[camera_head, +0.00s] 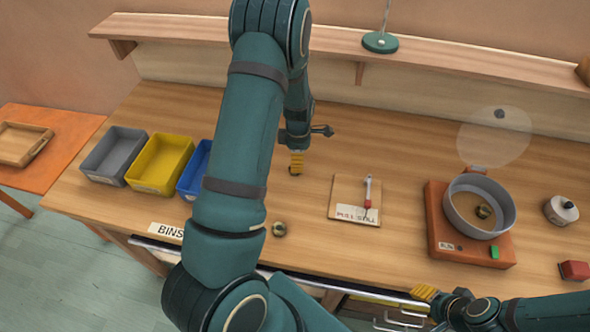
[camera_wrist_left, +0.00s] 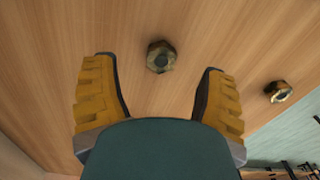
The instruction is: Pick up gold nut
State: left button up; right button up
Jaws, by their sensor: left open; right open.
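A gold nut (camera_wrist_left: 160,56) lies on the wooden bench, centred between the fingers of my left gripper (camera_wrist_left: 160,95) and a little beyond their tips in the left wrist view. The left gripper is open and empty, pointing down. In the head view its yellow finger (camera_head: 297,160) mostly hides this nut. A second gold nut (camera_head: 279,229) lies nearer the bench's front edge, and also shows at the right in the left wrist view (camera_wrist_left: 278,91). Another gold nut (camera_head: 484,211) sits inside a grey round pan (camera_head: 452,205). My right gripper (camera_head: 425,292) is open by the front edge.
Grey (camera_head: 100,172), yellow (camera_head: 145,182) and blue (camera_head: 187,188) bins stand at the left, the blue partly behind my left arm. A board with a red-tipped tool (camera_head: 368,190) lies mid-bench. The pan sits on an orange base (camera_head: 440,230). A shelf (camera_head: 450,65) runs along the back.

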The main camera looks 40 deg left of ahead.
pick_arm(q)
jog(key=shift+s+f, duration=0.15)
jog(key=shift+f, duration=2.5)
grip_shut()
